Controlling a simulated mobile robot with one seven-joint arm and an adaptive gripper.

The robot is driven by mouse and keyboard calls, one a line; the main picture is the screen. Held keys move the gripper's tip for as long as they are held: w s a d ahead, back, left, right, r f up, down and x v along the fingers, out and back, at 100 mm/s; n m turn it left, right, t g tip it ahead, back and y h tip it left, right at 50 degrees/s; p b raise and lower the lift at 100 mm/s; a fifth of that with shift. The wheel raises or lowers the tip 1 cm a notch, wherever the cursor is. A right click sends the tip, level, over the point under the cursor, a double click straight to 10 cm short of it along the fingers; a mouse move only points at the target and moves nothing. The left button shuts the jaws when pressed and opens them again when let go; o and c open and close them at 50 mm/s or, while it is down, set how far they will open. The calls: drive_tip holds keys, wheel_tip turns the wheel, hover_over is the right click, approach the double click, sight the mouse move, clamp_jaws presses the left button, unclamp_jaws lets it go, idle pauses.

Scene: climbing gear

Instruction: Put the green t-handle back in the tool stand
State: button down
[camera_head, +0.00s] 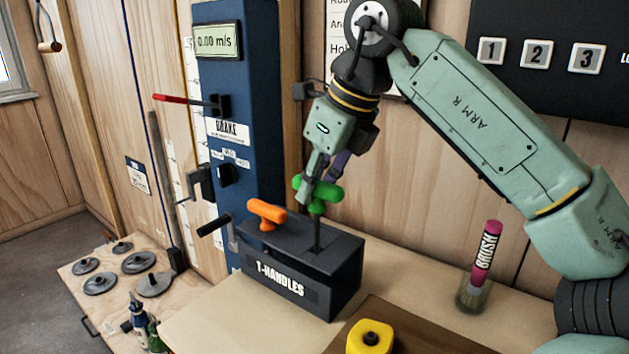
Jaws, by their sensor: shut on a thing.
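The green t-handle (326,194) is at the tool stand, its handle above the top and its dark shaft running down to the right part of the top. The shaft appears to enter the stand, but how deep I cannot tell. My gripper (310,190) is shut on the green handle from above. The fingers hide part of the handle. The tool stand (342,288) is a dark box labelled T-HANDLES on the bench. An orange t-handle (267,212) sits upright in its left part.
A brush in a clear holder (472,292) stands right of the stand. A yellow object (370,338) lies in front on a brown board. A blue column with levers (235,130) rises behind the stand. Several dark discs (139,262) lie at the left. Bench between stand and brush is clear.

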wheel_tip(320, 180, down, 8)
drive_tip(key=b, duration=0.5)
drive_tip(key=shift+r, duration=0.2)
drive_tip(key=c, duration=1.4)
unclamp_jaws()
drive_tip(key=shift+o, duration=0.2)
